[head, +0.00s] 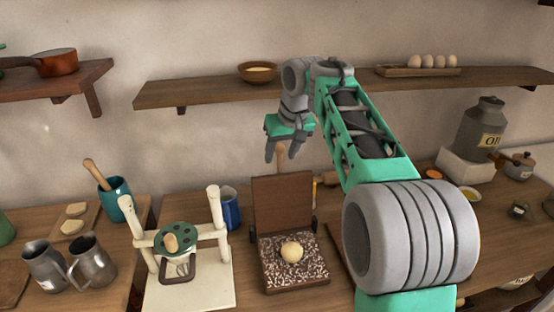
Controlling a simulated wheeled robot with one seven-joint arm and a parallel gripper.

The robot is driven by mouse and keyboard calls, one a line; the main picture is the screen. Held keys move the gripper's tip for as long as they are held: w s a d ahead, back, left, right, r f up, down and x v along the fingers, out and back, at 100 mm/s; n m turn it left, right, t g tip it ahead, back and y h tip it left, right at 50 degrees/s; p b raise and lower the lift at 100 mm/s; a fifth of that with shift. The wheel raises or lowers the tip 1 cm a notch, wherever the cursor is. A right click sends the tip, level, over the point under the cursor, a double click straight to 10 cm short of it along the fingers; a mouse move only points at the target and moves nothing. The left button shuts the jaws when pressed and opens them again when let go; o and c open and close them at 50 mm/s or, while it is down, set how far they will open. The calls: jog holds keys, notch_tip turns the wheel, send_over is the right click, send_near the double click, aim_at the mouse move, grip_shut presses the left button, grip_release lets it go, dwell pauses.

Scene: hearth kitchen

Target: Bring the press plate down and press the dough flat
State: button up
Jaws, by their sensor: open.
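The press stands on the counter with its brown press plate (282,203) raised upright at the back. A light wooden handle (281,158) sticks up from the plate's top edge. A pale ball of dough (292,252) sits on the speckled press base (274,277), round and unflattened. My gripper (281,156) points down at the top of the handle, with its fingers apart. The handle's upper end shows between or just behind the fingertips; I cannot tell whether they touch it.
A white stand with a green disc (176,237) is left of the press, with a blue cup (231,208) between. Metal jugs (92,262) stand further left. A shelf (214,91) with a bowl (258,72) and eggs (433,61) runs behind my arm.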

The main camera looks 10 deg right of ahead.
aim_at(278, 159)
jog(key=w, duration=0.2)
jog(key=w+d, duration=0.1)
jog(key=shift+w+r, duration=0.1)
jog(key=shift+r, duration=0.25)
jog(key=shift+w+f, duration=0.2)
jog(key=b+x, duration=0.1)
jog(key=x, duration=0.6)
jog(key=shift+w+f, duration=0.1)
jog(key=shift+w, duration=0.05)
jog(key=shift+c, duration=0.2)
grip_shut()
dwell(0.4)
